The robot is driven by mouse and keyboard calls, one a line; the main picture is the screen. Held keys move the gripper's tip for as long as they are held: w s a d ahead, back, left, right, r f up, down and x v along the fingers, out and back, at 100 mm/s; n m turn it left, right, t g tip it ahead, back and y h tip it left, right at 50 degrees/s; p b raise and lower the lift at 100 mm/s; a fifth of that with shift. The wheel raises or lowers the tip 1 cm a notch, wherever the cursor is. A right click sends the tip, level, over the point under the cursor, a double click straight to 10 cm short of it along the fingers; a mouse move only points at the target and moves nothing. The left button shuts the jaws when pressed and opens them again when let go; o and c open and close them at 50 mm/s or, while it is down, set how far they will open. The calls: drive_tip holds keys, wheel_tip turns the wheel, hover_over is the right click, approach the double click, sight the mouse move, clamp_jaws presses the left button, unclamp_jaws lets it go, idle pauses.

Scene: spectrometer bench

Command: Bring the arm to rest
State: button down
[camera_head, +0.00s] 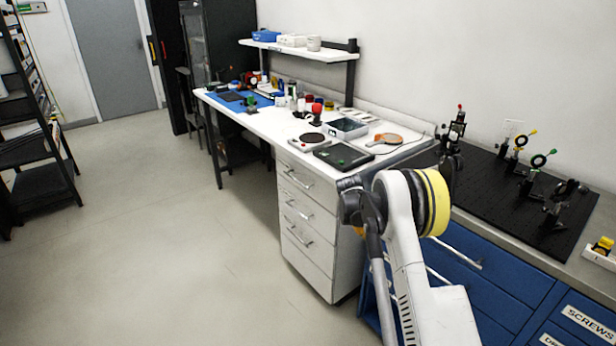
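My arm (405,255) rises from the bottom of the head view, in front of the blue drawer cabinet and the edge of the white bench. It bends at a joint with a yellow band (437,203). A grey and black section of the arm shows to the left of the white link. I cannot make out my gripper or its fingers, nor anything held.
A black optics board (510,200) with mounts lies at right, above blue drawers (500,290). A dark shelf rack (35,150) stands left. Open floor (150,230) lies between.

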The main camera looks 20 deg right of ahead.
drive_tip(key=s+a+r+m+t+y, duration=0.1)
drive_tip(key=s+a+r+m, duration=0.35)
drive_tip(key=r, duration=0.45)
drive_tip(key=s+a+r+m+t, duration=0.1)
drive_tip(key=s+a+r+m, duration=0.3)
drive_tip(key=r, duration=0.5)
drive_tip(key=s+a+r+m+t+y, duration=0.1)
drive_tip(key=s+a+r+m, duration=0.1)
drive_tip(key=s+a+r, duration=0.5)
drive_tip(key=s+a+m, duration=0.2)
drive_tip(key=s+m, duration=0.2)
drive_tip(key=s, duration=0.4)
drive_tip(key=s+a+r+m+t+y, duration=0.1)
drive_tip(key=s+m, duration=0.3)
drive_tip(key=s, duration=0.4)
drive_tip(key=s+a+m+t+y, duration=0.1)
drive_tip(key=s+a+m, duration=0.3)
drive_tip(key=s, duration=0.4)
drive_tip(key=shift+r, duration=0.4)
drive_tip(key=shift+a+t, duration=0.1)
drive_tip(key=shift+t, duration=0.2)
